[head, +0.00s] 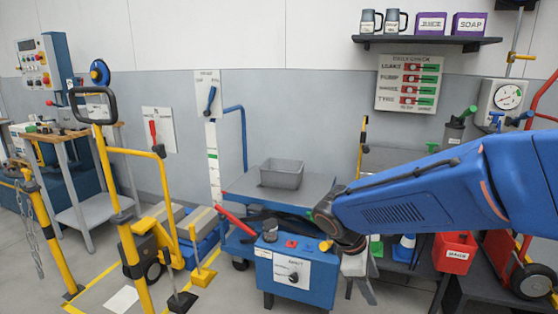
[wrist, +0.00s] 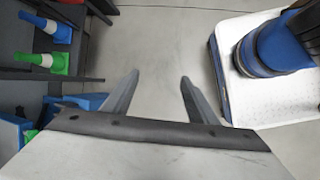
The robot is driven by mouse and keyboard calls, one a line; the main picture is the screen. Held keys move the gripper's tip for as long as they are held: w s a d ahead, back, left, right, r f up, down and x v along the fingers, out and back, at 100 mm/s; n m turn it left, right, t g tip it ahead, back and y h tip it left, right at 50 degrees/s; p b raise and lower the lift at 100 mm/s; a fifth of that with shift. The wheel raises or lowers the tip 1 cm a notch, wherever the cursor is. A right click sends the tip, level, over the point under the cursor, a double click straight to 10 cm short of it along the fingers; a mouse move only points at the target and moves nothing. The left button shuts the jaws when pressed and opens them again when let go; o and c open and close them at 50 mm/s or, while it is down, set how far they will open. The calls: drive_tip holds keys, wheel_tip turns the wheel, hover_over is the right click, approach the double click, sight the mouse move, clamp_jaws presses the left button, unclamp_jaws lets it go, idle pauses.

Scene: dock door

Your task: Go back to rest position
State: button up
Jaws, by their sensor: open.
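My gripper (head: 360,279) hangs at the end of my blue arm, low and just right of the blue box with the dial panel (head: 292,272) in the head view. In the wrist view my gripper (wrist: 153,92) shows two grey fingers spread apart with only bare floor between them. It holds nothing. My arm reaches in from the right edge and hides part of the wall and the shelf unit behind it.
A blue cart with a grey bin (head: 282,173) stands behind the blue box. Yellow posts (head: 118,210) stand at left.

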drive_tip(key=s+d+r+m+t+y, duration=0.2)
drive_tip(key=s+m, duration=0.4)
drive_tip(key=s, duration=0.2)
drive_tip(key=s+d+r+m+t+y, duration=0.2)
drive_tip(key=s+d+r+m+y, duration=0.1)
drive_tip(key=s+m, duration=0.4)
drive_tip(key=shift+s+d+r+m, duration=0.2)
drive_tip(key=shift+s+d+m, duration=0.1)
drive_tip(key=shift+s, duration=0.35)
idle(4.9)
